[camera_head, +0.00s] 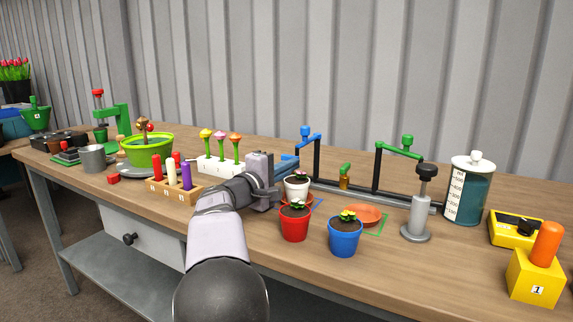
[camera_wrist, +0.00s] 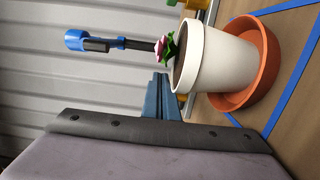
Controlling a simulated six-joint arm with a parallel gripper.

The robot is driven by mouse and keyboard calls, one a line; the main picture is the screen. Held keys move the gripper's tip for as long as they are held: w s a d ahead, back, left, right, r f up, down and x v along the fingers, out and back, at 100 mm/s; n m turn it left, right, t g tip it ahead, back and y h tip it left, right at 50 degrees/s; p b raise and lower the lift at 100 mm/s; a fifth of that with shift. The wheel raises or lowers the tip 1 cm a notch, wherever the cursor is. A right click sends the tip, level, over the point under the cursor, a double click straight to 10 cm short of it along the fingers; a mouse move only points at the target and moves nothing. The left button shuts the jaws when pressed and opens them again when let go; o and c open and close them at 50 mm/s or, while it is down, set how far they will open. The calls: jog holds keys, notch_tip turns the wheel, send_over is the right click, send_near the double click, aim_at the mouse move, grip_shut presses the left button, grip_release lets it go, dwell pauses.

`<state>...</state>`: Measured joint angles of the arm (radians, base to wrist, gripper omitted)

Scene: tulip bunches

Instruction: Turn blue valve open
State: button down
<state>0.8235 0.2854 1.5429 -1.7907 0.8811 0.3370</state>
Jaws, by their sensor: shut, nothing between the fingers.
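The blue valve (camera_head: 306,131) sits at the top of a black upright pipe at the back of the table. In the wrist view, turned sideways, blue parts of the tap (camera_wrist: 76,40) show at the upper left with a dark pipe. Whether its handle is open or closed, I cannot tell. My gripper (camera_head: 288,164) is shut and empty, below and left of the blue valve in the head view and apart from it. Its blue fingers also show in the wrist view (camera_wrist: 160,80), beside the white pot.
A white flower pot (camera_head: 297,186) stands close to my gripper; its orange saucer (camera_wrist: 262,78) shows in the wrist view. Red (camera_head: 295,222) and blue (camera_head: 345,238) pots stand in front. A green valve (camera_head: 408,140) and a grey stand (camera_head: 416,220) are to the right.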

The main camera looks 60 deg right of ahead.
jog(key=shift+w+a, duration=0.15)
jog(key=shift+a, duration=1.3)
jog(key=shift+w+a, duration=0.15)
jog(key=shift+a, duration=1.25)
